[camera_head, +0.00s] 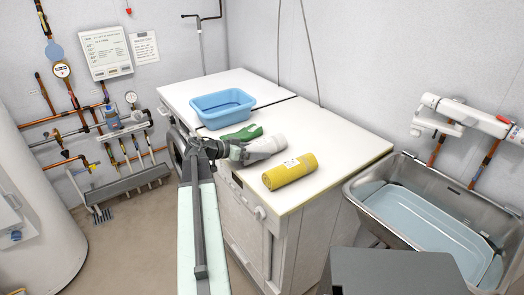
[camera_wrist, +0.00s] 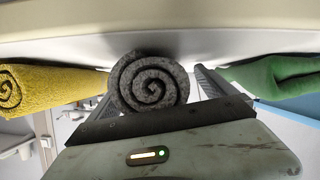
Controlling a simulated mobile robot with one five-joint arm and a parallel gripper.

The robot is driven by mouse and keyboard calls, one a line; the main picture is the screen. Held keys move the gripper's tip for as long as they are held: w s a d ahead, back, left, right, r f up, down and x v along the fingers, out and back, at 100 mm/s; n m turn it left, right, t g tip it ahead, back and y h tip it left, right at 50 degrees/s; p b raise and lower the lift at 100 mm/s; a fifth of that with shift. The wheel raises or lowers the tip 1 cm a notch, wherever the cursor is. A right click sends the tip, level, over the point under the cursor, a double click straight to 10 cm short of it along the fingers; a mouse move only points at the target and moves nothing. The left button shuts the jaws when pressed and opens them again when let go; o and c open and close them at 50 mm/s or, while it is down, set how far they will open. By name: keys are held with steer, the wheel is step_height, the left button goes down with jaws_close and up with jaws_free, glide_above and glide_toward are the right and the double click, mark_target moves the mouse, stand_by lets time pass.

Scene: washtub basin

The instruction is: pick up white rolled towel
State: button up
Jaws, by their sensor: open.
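In the wrist view, which looks upside down, the rolled towel's spiral end (camera_wrist: 150,83) is dark grey in shadow. My open gripper (camera_wrist: 155,88) has one finger on each side of it. Whether the fingers touch the towel cannot be told.
The wrist view shows the yellow towel (camera_wrist: 40,88) on the left and the green cloth (camera_wrist: 275,75) on the right, both close to the fingers. A blue basin (camera_head: 222,105) stands behind on the countertop (camera_head: 345,145). A metal sink (camera_head: 375,177) is at the right.

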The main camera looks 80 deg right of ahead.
steer(key=c, duration=1.6)
step_height(320, 180, up, 10)
steer(key=p, duration=1)
steer(key=shift+r, duration=0.2)
steer(key=shift+f, duration=0.15)
